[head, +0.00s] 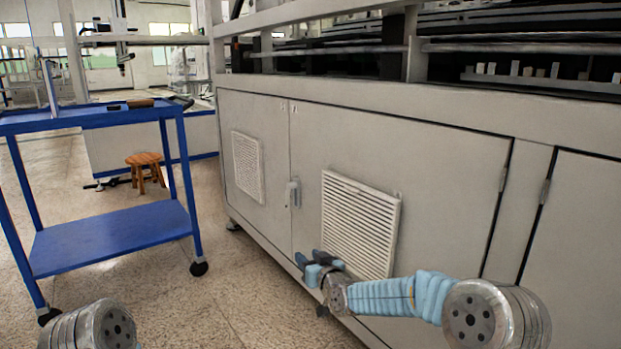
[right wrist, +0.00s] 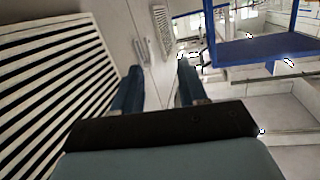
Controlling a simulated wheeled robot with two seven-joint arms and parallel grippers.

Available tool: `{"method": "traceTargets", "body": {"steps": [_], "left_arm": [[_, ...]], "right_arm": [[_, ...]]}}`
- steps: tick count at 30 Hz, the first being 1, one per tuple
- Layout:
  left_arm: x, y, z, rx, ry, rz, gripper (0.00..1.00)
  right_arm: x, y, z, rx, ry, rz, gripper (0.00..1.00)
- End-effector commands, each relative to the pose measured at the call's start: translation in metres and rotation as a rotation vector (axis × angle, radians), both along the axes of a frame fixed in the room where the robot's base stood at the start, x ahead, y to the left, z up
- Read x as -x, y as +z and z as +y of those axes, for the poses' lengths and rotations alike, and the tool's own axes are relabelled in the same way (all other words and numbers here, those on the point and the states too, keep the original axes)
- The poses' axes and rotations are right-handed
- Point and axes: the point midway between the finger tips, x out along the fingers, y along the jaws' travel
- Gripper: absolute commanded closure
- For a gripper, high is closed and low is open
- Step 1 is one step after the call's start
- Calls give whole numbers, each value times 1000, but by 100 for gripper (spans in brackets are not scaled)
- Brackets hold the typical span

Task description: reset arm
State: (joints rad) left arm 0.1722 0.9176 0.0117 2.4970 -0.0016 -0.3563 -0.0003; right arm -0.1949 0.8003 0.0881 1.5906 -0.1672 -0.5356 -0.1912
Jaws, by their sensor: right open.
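My right arm reaches in from the lower right of the head view, with light blue sleeving on its links. My right gripper (head: 312,262) is in front of the machine cabinet, near its larger vent grille. In the right wrist view the two dark blue fingers of this gripper (right wrist: 158,88) stand apart with nothing between them. It is open and empty. Of my left arm only a round metal joint shows at the bottom left of the head view. My left gripper is not in view.
A large grey machine cabinet (head: 420,200) fills the right side, with a white vent grille (head: 360,222) and a door handle (head: 294,193). A blue cart (head: 110,238) stands at left, with a wooden stool (head: 146,166) behind it. Speckled floor (head: 235,270) is free between cart and cabinet.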

Motion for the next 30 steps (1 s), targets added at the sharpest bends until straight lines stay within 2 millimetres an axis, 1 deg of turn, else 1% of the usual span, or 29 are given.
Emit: {"method": "traceTargets", "body": {"steps": [1,5,8,9,11,14,16,17,18,20,21,23,24,26,27,29,30], "left_arm": [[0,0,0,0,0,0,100],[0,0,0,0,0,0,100],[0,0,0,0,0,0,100],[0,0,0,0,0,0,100],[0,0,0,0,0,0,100],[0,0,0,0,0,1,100],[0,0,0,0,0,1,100],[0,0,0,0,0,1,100],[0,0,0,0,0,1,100],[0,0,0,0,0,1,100],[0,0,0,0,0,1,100],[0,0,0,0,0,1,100],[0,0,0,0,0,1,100],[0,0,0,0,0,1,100],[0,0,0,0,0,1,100],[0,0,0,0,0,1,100],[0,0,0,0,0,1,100]], "right_arm": [[3,-10,-3,2,-2,22,58],[12,-39,-10,7,-7,89,58],[23,-69,-19,11,-13,158,58],[29,-83,-23,11,-16,191,58],[40,-104,-29,12,-21,245,58],[64,-145,-41,15,-32,353,58],[88,-180,-53,15,-44,448,58],[101,-196,-58,13,-50,497,58],[122,-219,-66,12,-59,570,58],[159,-253,-79,9,-76,686,58],[186,-273,-87,4,-89,766,58],[225,-298,-96,-2,-105,876,58],[251,-311,-102,-8,-116,946,58],[287,-327,-109,-17,-133,1042,58],[310,-335,-113,-21,-142,1102,58],[344,-344,-118,-31,-156,1187,58],[366,-348,-121,-37,-167,1242,58]]}}
